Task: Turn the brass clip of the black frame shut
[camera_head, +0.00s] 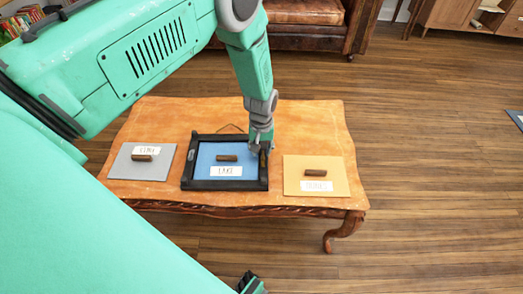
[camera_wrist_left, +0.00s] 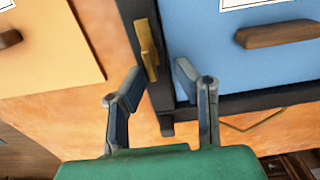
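The black frame (camera_head: 224,185) lies flat on the wooden table around a blue panel (camera_head: 205,170). Its brass clip (camera_wrist_left: 147,48) sits on the frame's right bar in the head view and lies roughly lengthwise along that bar. My left gripper (camera_head: 262,150) is at this bar, near the far right corner, and partly hides the clip. In the left wrist view my left gripper (camera_wrist_left: 160,68) is open, with one finger on each side of the bar. The clip is just beyond the gap between the fingertips; contact is not clear. My right gripper is not clearly seen.
A grey panel (camera_head: 122,168) lies left of the frame and a yellow panel (camera_head: 340,170) lies right of it, each with a brown handle and label. The table top (camera_head: 310,120) is bare behind them. A leather sofa (camera_head: 305,38) stands behind the table.

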